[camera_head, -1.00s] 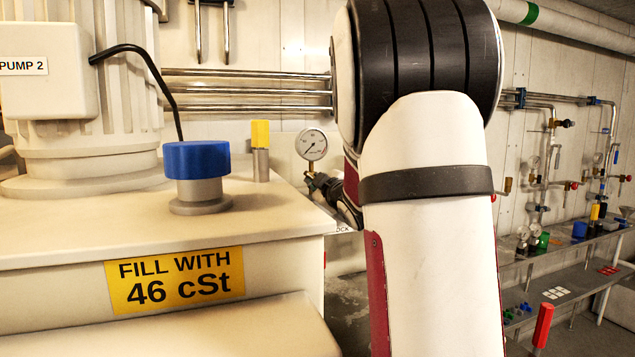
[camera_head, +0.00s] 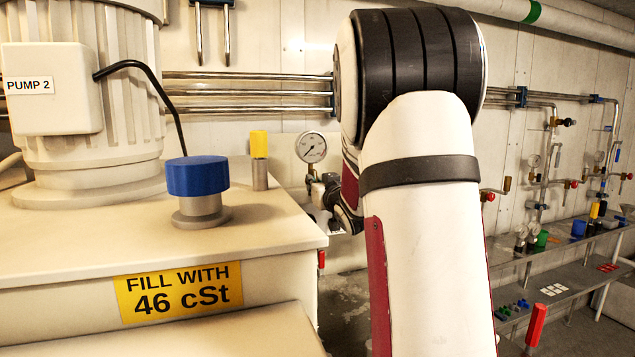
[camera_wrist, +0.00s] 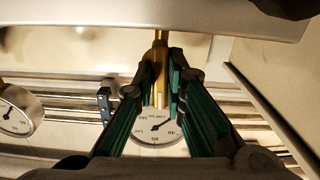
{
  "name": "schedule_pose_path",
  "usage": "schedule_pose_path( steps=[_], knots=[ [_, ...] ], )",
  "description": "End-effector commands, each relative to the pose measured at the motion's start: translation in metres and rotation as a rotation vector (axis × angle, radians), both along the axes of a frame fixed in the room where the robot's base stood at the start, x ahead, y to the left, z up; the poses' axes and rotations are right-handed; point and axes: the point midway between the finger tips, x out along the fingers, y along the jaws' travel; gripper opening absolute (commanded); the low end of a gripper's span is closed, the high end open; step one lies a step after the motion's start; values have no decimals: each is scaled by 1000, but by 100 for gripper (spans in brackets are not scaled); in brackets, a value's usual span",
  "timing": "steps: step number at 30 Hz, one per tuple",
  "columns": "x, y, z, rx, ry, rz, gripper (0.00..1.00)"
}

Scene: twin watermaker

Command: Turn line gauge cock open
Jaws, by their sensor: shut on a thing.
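The round white line gauge (camera_head: 311,147) stands behind the tank's right corner in the head view. My gripper (camera_head: 328,192) is just below and right of it, mostly hidden by my arm. In the wrist view, a gauge dial (camera_wrist: 157,127) shows between the green-padded fingers. My gripper (camera_wrist: 165,85) is closed around a narrow brass piece (camera_wrist: 161,50), which looks like the gauge cock. The fingers cover part of it, and I cannot tell its exact turn angle.
The cream tank (camera_head: 270,235) with its blue cap (camera_head: 197,176) and yellow-topped post (camera_head: 259,145) stands close on the left. Steel pipes (camera_head: 250,93) run along the wall behind. A second gauge (camera_wrist: 15,112) shows at left in the wrist view.

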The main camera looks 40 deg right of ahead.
Motion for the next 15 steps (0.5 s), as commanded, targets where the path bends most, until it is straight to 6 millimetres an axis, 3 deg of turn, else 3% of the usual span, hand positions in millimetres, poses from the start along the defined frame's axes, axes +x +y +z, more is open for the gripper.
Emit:
schedule_pose_path(
  steps=[15],
  knots=[
    [0, 0, 0, 71, -35, 0, 0]
  ],
)
